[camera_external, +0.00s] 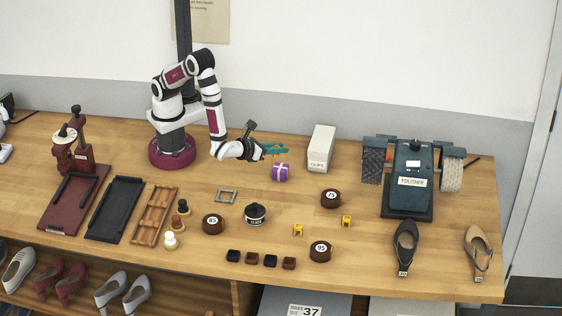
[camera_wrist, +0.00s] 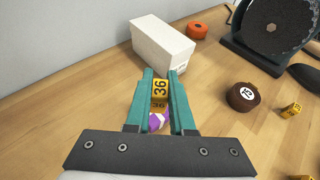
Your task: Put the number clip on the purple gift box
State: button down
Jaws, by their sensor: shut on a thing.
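My gripper (camera_external: 278,150) has teal fingers, which also show in the wrist view (camera_wrist: 160,92). They are shut on a yellow number clip (camera_wrist: 160,88) marked 36. The purple gift box (camera_external: 280,173) has a pale ribbon and stands on the table just below my gripper. In the wrist view the purple gift box (camera_wrist: 154,124) shows partly between the fingers, behind and below the clip. I cannot tell whether the clip touches the box.
A white box (camera_external: 320,148) stands close to the right of my gripper. A dark polisher (camera_external: 408,180) is further right. A brown round tin marked 75 (camera_external: 330,198) and two yellow clips (camera_external: 298,230) lie toward the front. The tabletop (camera_external: 250,185) around the gift box is mostly clear.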

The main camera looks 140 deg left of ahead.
aim_at(283, 166)
jog(key=shift+s+a+f, duration=0.2)
jog(key=shift+a+f, duration=0.75)
jog(key=shift+a, duration=0.15)
jog(key=shift+f, duration=1.75)
jog(key=c, duration=0.8)
grip_release()
jog(key=shift+f, duration=0.15)
